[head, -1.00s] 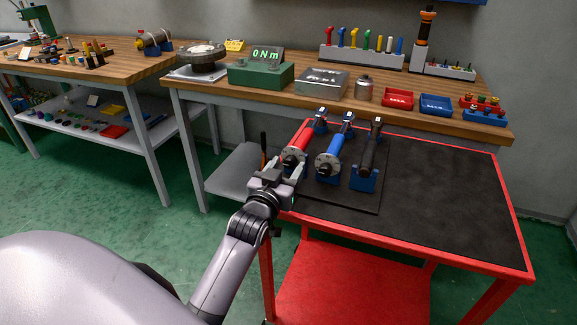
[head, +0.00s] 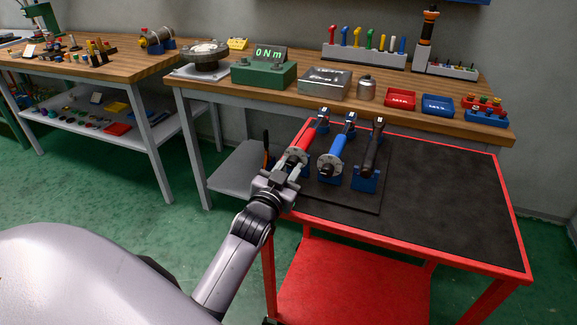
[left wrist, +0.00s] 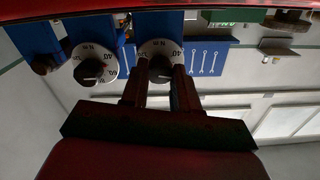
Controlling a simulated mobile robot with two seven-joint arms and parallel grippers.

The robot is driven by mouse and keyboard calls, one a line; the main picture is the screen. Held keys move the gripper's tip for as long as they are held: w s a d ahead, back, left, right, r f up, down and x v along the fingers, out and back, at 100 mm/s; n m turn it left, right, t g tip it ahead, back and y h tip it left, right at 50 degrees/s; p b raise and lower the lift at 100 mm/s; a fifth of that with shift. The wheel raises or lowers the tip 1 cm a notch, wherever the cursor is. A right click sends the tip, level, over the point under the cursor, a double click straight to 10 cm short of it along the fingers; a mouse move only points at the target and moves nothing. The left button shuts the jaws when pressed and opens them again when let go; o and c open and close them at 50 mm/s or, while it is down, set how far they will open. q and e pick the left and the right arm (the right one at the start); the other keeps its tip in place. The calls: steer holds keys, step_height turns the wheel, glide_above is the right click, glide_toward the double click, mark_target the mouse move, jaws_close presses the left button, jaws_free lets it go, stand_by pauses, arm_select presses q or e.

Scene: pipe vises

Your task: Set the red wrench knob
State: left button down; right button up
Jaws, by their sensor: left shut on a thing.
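The red wrench (head: 309,134) lies in a blue holder on the cart, with its grey dial collar (head: 297,155) towards me. My left gripper (head: 285,170) is at the near end of this wrench and covers most of its knob in the head view. In the left wrist view, the dark knob (left wrist: 160,72) sits between the two fingers in front of a white numbered dial (left wrist: 158,48). The left gripper (left wrist: 161,75) is shut on this knob. The dial's setting is partly hidden by the fingers. My right gripper is not in view.
A blue wrench (head: 336,152) and a black wrench (head: 371,152) lie close to the right of the red one. The cart's black mat (head: 450,195) is free on the right. A green box with a "0 Nm" display (head: 270,53) stands on the workbench behind.

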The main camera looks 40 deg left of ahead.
arm_select(q)
steer(key=m+p, duration=0.1)
steer(key=m, duration=0.3)
steer(key=shift+r+m, duration=0.1)
steer(key=shift+m, duration=0.2)
steer(key=m+p, duration=0.1)
steer(key=m, duration=0.3)
steer(key=shift+m, duration=0.3)
steer(key=m, duration=1.2)
steer(key=shift+p, duration=0.35)
steer(key=c, duration=0.8)
jaws_free()
steer(key=shift+s, duration=0.1)
steer(key=shift+v, duration=3.5)
